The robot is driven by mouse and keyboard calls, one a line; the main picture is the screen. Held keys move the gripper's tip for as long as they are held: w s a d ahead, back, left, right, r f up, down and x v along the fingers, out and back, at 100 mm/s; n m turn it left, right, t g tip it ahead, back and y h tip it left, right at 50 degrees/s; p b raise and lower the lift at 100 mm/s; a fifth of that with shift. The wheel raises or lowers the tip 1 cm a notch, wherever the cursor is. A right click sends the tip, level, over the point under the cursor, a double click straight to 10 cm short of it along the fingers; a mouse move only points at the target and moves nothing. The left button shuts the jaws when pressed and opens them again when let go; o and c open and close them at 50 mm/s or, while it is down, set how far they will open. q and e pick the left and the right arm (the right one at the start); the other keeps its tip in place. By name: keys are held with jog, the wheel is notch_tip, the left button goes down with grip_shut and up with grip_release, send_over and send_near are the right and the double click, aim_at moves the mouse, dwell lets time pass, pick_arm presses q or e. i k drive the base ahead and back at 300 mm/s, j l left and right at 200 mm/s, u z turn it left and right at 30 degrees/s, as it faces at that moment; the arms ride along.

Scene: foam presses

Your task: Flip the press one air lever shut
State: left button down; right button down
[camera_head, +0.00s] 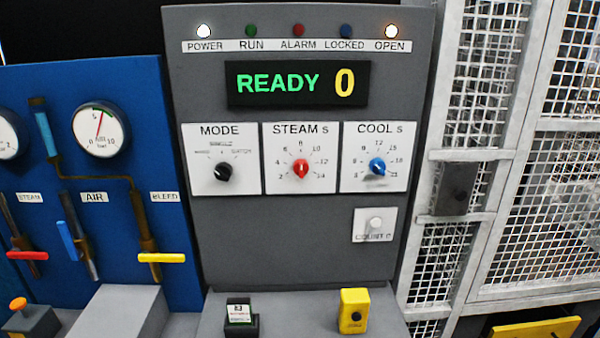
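The blue air lever (68,240) is on the pipe under the AIR label (95,197), on the blue panel (150,110) at the left. Its handle stands nearly upright, roughly along the pipe. The red steam lever (27,256) to its left and the yellow bleed lever (161,258) to its right both lie level, across their pipes. Neither of my grippers shows in the head view.
The grey control panel (300,240) reads READY 0, with the POWER and OPEN lamps lit. A grey block (118,312) stands below the levers, with an orange-knobbed box (28,318) to its left. A mesh fence (470,165) closes the right side.

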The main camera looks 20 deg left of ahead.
aim_at(75, 254)
jog(key=u, duration=1.85)
jog(key=i+j+u, duration=0.1)
jog(key=j+u, duration=0.35)
jog(key=l, duration=0.1)
